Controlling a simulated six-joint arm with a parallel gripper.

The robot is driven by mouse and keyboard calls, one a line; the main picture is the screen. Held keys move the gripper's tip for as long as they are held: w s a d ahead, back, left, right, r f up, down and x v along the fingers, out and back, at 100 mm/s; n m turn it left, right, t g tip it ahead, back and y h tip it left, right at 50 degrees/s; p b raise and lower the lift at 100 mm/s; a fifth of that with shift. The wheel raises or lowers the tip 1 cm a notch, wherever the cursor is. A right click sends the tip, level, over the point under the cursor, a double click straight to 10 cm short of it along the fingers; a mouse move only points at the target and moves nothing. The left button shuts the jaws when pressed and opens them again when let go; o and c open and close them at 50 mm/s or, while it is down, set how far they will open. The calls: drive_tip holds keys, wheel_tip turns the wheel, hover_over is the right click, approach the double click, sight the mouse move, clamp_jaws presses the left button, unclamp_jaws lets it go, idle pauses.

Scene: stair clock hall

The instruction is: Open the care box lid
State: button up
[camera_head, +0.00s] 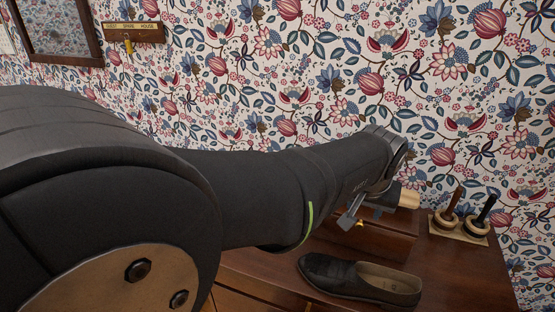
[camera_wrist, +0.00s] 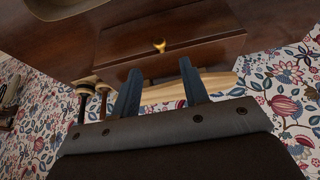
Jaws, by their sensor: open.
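The care box (camera_head: 372,243) is a dark reddish-brown wooden box on the dresser top, partly hidden by my arm in the head view. It also shows from close up in the wrist view (camera_wrist: 120,48). A small brass knob (camera_wrist: 159,46) sits on its front; a bit of brass shows in the head view. The lid appears to be down. My gripper (camera_head: 362,207) is over the box. In the wrist view its two dark fingers (camera_wrist: 160,68) are apart with nothing held between them, pointing toward the box. Whether they touch it cannot be told.
A dark shoe (camera_head: 350,278) lies in front of the box. Two round-based, handled tools (camera_head: 462,220) stand on a pale mat at the right. A pale wooden piece (camera_head: 409,198) shows just beyond my gripper. A patterned wall (camera_head: 330,60) closes off the back.

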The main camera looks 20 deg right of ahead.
sight(361, 224)
drive_tip(key=x, duration=0.7)
drive_tip(key=shift+d+f, duration=0.1)
drive_tip(key=shift+f, duration=0.2)
clamp_jaws()
